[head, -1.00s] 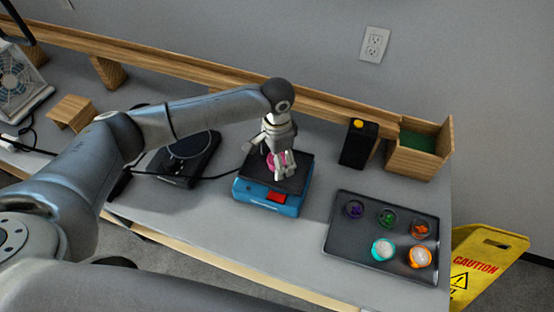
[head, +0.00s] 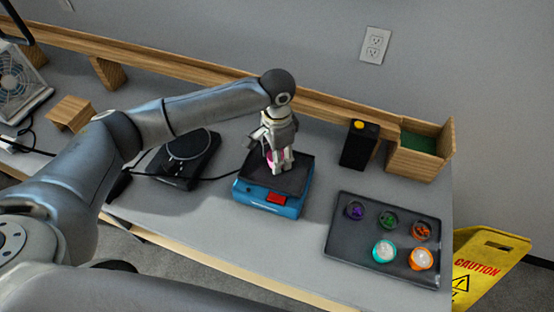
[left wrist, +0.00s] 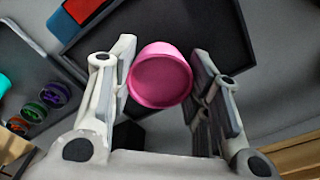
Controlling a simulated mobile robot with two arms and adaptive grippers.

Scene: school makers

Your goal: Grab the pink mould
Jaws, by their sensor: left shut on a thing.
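The pink mould (left wrist: 160,78) is a small round cup, seen between the two fingers of my left gripper (left wrist: 162,88) in the left wrist view. In the head view the left gripper (head: 278,163) points down over the black top of the blue scale (head: 268,197). My left gripper is shut on the pink mould. Only a bit of the mould (head: 268,156) shows in the head view, the rest hidden behind the fingers. I cannot tell whether the mould still touches the scale's top. My right gripper is not in view.
A dark tray (head: 341,236) with several small coloured cups is to the right. A dark round-topped device (head: 185,160) is left of the scale.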

